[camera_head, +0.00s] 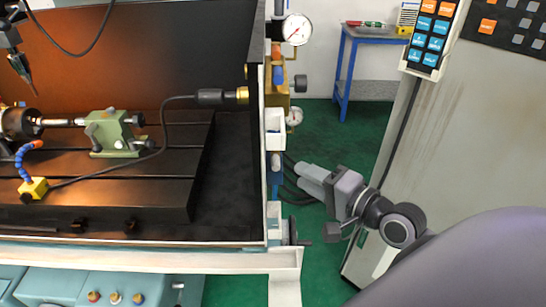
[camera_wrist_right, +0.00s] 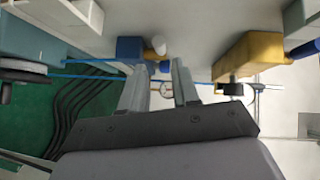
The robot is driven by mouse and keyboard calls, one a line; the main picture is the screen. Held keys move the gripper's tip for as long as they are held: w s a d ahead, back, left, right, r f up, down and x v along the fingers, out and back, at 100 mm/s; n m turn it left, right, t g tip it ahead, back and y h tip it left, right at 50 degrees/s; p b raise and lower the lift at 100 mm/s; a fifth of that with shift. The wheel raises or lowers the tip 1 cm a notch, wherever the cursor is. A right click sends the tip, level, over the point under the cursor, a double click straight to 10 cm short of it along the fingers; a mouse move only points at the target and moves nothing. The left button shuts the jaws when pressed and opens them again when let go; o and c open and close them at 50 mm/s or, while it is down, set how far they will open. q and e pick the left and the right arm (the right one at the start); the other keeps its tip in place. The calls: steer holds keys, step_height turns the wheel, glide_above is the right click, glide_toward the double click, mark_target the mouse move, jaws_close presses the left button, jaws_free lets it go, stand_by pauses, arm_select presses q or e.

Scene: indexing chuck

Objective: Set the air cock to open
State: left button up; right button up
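On the outer side of the machine's right wall stands a column of air fittings. A yellow valve body (camera_head: 277,92) with orange and blue parts and a dark knob at its right sits below a round pressure gauge (camera_head: 297,29). I cannot tell for sure which fitting is the air cock or how its handle is set. In the right wrist view a yellow block (camera_wrist_right: 248,55) and a blue block (camera_wrist_right: 130,48) show beyond the fingers. My right gripper (camera_head: 302,180) is below these fittings. Its two fingers (camera_wrist_right: 160,76) are apart with nothing between them. My left gripper is out of view.
A grey cabinet (camera_head: 450,140) stands at the right. A blue table (camera_head: 372,34) is at the back. Green floor lies between.

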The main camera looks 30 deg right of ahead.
mark_target(276, 164)
steer(key=r+x, duration=0.1)
steer(key=x, duration=0.5)
steer(key=shift+w+f+p, duration=0.4)
steer(key=shift+f+p, duration=0.05)
steer(key=shift+f, duration=0.1)
steer(key=shift+a, duration=0.15)
jaws_close()
